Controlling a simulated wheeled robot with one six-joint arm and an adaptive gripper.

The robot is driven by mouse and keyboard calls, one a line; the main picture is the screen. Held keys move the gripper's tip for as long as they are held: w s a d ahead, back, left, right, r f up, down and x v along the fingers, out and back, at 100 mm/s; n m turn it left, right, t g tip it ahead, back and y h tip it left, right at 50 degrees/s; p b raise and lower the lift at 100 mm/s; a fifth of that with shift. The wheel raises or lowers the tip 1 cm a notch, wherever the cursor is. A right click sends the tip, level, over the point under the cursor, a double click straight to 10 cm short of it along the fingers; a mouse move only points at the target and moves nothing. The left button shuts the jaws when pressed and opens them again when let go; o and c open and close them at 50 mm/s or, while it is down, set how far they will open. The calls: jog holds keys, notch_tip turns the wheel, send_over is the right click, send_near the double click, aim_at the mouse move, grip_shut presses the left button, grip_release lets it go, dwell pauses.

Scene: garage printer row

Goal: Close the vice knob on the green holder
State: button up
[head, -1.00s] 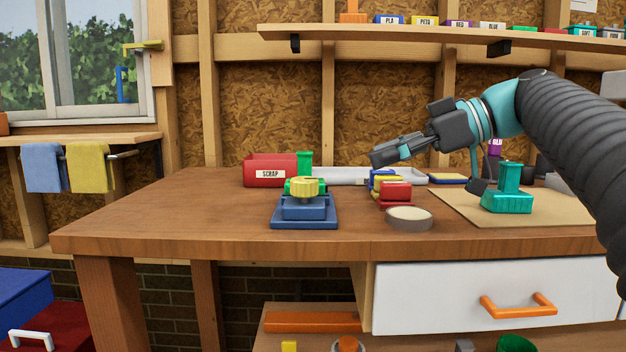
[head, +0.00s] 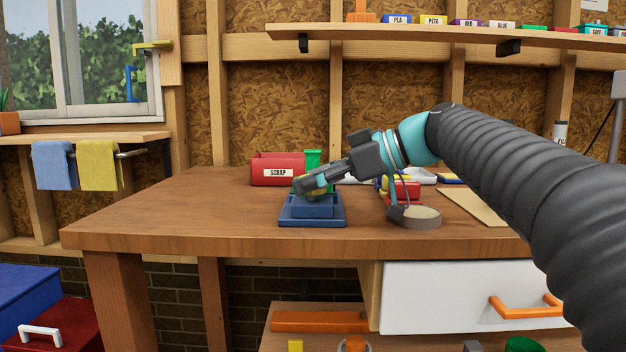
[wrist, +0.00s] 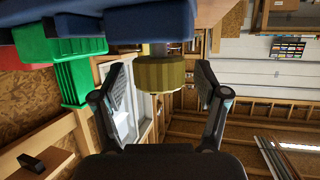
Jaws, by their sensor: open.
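A yellow ribbed knob (wrist: 161,72) hangs from a dark blue body in the wrist view, which looks turned over. In the head view, the blue vice-like holder (head: 311,221) stands on the bench, and its knob is mostly hidden behind my gripper (head: 305,186). My gripper is open, with one finger on each side of the knob (wrist: 160,78) and a gap showing on both sides. A green holder (head: 313,158) stands behind the blue one, partly hidden; green also shows at left in the wrist view (wrist: 72,72).
A red SCRAP bin (head: 270,182) stands behind the blue holder at left. A grey round disc (head: 424,219) and red and yellow pieces (head: 405,190) lie to the right, close to my arm. The left part of the wooden bench (head: 150,218) is clear.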

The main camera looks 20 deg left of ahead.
jog(key=c, duration=1.2)
jog(key=shift+o, duration=0.2)
